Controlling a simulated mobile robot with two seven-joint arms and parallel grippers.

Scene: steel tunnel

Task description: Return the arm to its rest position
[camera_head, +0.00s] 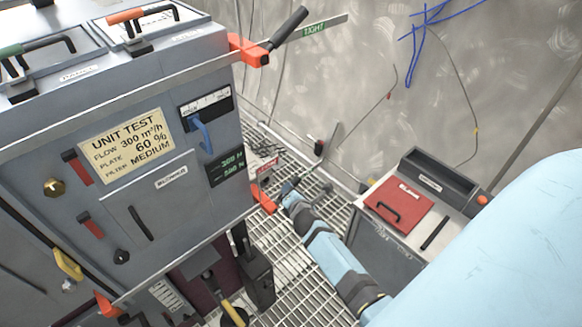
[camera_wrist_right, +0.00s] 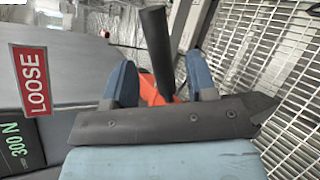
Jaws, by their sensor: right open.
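My right arm, light blue, reaches in from the lower right in the head view. Its gripper (camera_head: 289,188) is small there, beside the right edge of the grey filter unit (camera_head: 140,215), near a low orange clamp part (camera_head: 263,200). In the right wrist view the two blue fingers (camera_wrist_right: 160,78) are apart, with a black lever handle (camera_wrist_right: 156,40) and an orange part (camera_wrist_right: 150,92) showing between them. I cannot tell if the fingers touch the handle. A red LOOSE label (camera_wrist_right: 30,80) is at the left. My left gripper is not in view.
An upper orange clamp (camera_head: 247,50) with a black handle and a green TIGHT label (camera_head: 314,29) juts from the unit. A grey box (camera_head: 400,245) with a red lid (camera_head: 399,205) stands right of my forearm. Grating floor (camera_head: 300,290) lies below.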

